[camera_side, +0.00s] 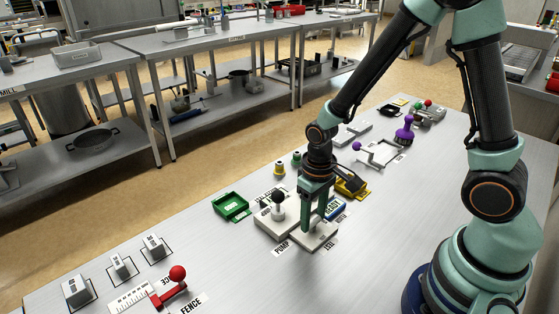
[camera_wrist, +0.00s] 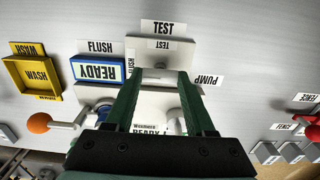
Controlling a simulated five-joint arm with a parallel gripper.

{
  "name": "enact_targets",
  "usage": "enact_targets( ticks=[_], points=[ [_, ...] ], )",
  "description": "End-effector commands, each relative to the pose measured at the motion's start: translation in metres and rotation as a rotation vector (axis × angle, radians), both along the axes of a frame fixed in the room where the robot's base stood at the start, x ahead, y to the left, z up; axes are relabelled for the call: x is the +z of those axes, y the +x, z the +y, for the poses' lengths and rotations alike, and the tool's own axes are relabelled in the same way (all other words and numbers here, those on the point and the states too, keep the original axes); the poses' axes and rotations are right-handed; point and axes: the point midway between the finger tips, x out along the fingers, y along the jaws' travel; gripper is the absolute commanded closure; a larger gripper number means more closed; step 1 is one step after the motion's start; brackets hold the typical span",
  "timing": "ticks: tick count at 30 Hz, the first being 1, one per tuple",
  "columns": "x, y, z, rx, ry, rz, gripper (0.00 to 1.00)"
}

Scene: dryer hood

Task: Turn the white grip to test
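My gripper (camera_wrist: 160,76) points down over a pale grey block (camera_side: 313,238) with a TEST label (camera_wrist: 163,27) beside it. The label also shows in the side view (camera_side: 328,243). The two green fingers stand apart, one on each side of a whitish piece (camera_wrist: 161,75) that may be the white grip. I cannot tell whether the fingers touch it. In the side view the fingers hide the grip.
A black-knobbed lever (camera_side: 278,197) stands close left of my gripper, by the PUMP label (camera_side: 282,247). A blue READY panel (camera_wrist: 97,70), a yellow WASH tray (camera_wrist: 32,77) and an orange knob (camera_wrist: 38,123) are nearby. A red FENCE lever (camera_side: 177,274) stands front left.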

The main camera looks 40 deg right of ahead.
Motion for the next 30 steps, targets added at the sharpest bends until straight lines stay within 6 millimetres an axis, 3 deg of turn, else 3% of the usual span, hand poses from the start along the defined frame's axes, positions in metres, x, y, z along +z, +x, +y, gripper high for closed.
enact_targets(
  ticks=[14,30],
  points=[
    [0.0004,-0.0001,0.0001,-0.132,0.000,0.000,1.00],
    [0.0007,0.0000,0.0004,-0.622,0.000,0.001,1.00]
  ],
)
